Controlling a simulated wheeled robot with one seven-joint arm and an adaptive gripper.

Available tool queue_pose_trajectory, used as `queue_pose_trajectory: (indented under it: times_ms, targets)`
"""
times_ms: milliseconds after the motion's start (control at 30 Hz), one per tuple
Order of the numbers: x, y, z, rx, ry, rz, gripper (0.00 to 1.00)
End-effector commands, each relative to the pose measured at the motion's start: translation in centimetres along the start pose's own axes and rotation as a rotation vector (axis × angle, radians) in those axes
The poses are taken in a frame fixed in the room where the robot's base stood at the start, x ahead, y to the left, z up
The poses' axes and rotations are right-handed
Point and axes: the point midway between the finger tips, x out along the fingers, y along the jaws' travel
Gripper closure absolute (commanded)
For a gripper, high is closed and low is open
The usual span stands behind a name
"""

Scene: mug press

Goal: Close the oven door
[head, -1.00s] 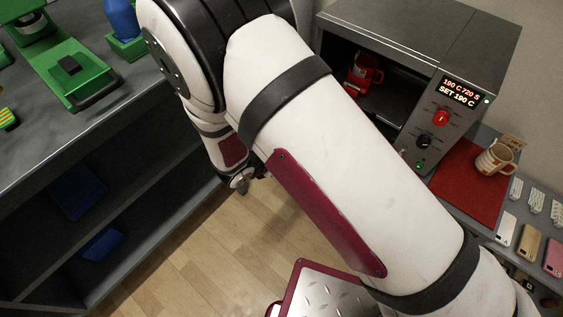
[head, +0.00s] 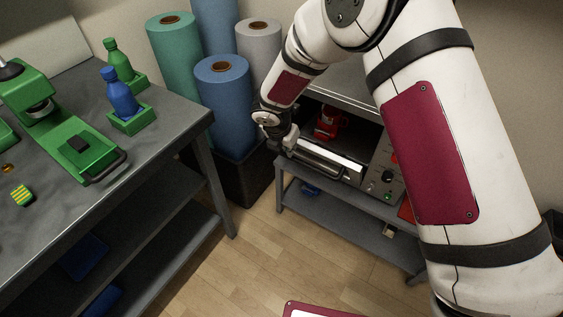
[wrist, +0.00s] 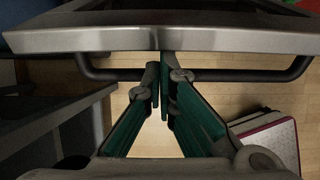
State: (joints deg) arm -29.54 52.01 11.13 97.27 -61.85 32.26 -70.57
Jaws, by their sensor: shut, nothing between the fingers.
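The oven (head: 345,95) stands at the back on a low grey table. Its door (head: 335,158) is open and folded down at the front, so the inside shows with a red mug (head: 326,122) in it. My gripper (head: 288,147) is at the left end of the door in the head view, its fingertips hard to see there. In the wrist view the door's metal edge (wrist: 230,40) crosses the top, with its dark handle bar (wrist: 240,75) just below. My gripper's fingers (wrist: 160,82) are shut and empty, their tips overlapping the bar; I cannot tell if they touch it.
The oven's control panel (head: 386,180) is right of the opening. Fabric-like rolls (head: 225,105) stand in a dark bin left of the oven. A grey workbench (head: 150,150) with a green press and bottles is at left. Wooden floor (head: 260,250) lies clear between.

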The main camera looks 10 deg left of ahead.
Motion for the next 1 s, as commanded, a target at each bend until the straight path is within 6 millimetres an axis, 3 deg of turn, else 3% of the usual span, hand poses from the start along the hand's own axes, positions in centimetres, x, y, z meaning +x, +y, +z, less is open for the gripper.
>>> queue_pose_trajectory:
  times_ms: [200, 600, 800, 1000]
  targets:
    - [-0.5, -0.1, 4.6, 0.014, 0.066, 0.002, 1.0]
    - [-0.4, 0.0, 10.6, 0.004, 0.128, 0.0, 1.0]
    - [-0.1, 0.1, 13.0, 0.002, 0.128, 0.001, 1.0]
    - [-0.1, 0.0, 14.1, -0.001, 0.128, 0.0, 1.0]
